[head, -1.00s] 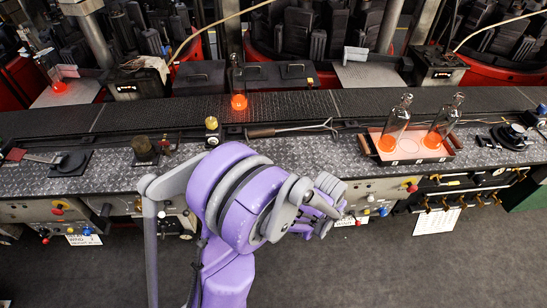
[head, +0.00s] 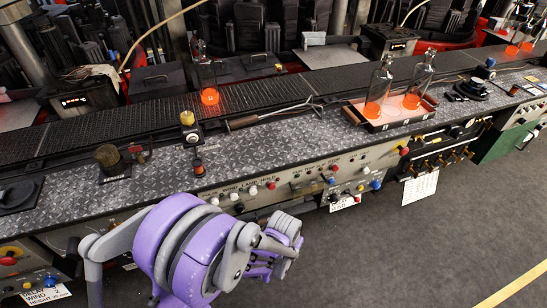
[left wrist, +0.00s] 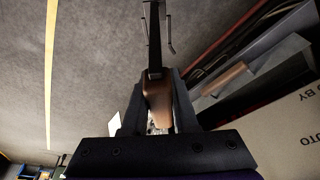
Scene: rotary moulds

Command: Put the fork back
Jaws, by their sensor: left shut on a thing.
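In the left wrist view my left gripper (left wrist: 156,82) is shut on the wooden handle of a fork (left wrist: 158,100). Its dark shaft points away from the gripper, and thin prongs show at the top edge over the grey floor. In the head view a purple and grey arm of mine (head: 180,250) is low in the picture, in front of the bench; its fingertips and the held fork cannot be made out there. Another long two-pronged fork (head: 285,114) with a brown handle lies on the bench beside the conveyor. My right gripper is not in view.
Hot-bottomed bottles (head: 378,90) stand on a tray (head: 355,112) on the bench (head: 240,160). Another glowing bottle (head: 208,85) is on the dark conveyor (head: 140,112). In the wrist view a second wooden handle (left wrist: 228,79) lies by a grey ledge. The floor (head: 400,250) is clear.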

